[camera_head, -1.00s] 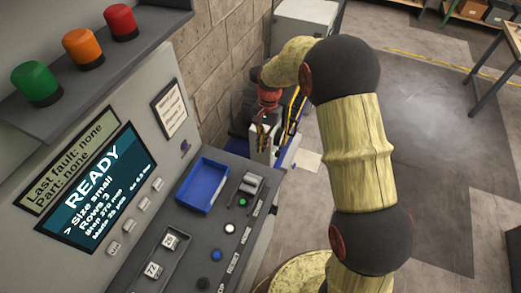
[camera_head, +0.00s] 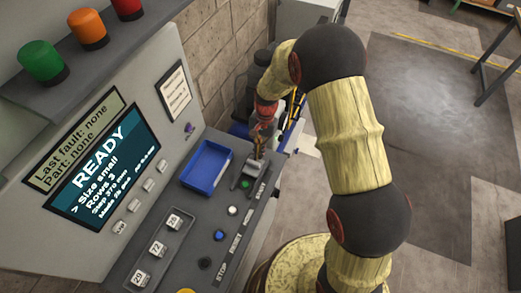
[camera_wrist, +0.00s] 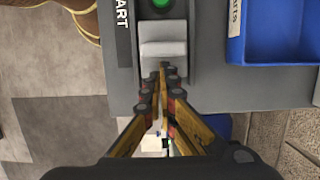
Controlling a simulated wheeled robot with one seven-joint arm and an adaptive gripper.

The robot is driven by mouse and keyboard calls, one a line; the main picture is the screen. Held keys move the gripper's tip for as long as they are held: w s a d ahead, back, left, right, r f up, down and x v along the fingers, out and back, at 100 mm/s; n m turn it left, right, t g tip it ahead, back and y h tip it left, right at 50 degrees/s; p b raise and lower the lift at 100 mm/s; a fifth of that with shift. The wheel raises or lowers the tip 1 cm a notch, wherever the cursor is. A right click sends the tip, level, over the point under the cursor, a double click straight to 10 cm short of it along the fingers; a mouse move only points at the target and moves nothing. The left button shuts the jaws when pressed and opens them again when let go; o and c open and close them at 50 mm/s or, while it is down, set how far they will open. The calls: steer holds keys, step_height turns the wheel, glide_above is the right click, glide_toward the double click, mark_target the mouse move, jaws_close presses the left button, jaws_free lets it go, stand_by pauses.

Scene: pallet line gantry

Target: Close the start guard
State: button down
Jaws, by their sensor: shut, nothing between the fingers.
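The start guard (camera_head: 249,168) is a small grey flap on the sloping console, standing open. The green start button (camera_head: 247,184) shows uncovered in front of it. In the wrist view, the guard (camera_wrist: 163,40) is a pale grey block at the top middle, with the green button (camera_wrist: 160,3) cut by the top edge. My gripper (camera_head: 258,156) is just behind the guard, on the side away from the button. In the wrist view, my gripper (camera_wrist: 163,72) has its fingertips together and empty at the guard's near edge. I cannot tell whether they touch it.
A blue tray (camera_head: 207,167) lies just left of the guard; it also shows in the wrist view (camera_wrist: 238,45). White, blue and black buttons (camera_head: 219,235) run down the console. The screen (camera_head: 103,167) reads READY. Open floor (camera_head: 430,100) lies to the right.

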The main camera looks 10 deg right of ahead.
mark_target(255, 162)
steer(key=s+a, duration=0.1)
steer(key=s, duration=0.1)
steer(key=s+a, duration=0.3)
steer(key=s, duration=0.2)
steer(key=shift+a+p, duration=0.25)
steer(key=shift+p, duration=0.1)
steer(key=w, duration=0.1)
steer(key=w+d, duration=0.1)
steer(key=w, duration=0.1)
steer(key=w+d+r, duration=0.1)
steer(key=shift+w+d, duration=0.15)
steer(key=shift+d, duration=0.05)
steer(key=v, duration=0.9)
steer(key=shift+s, duration=0.25)
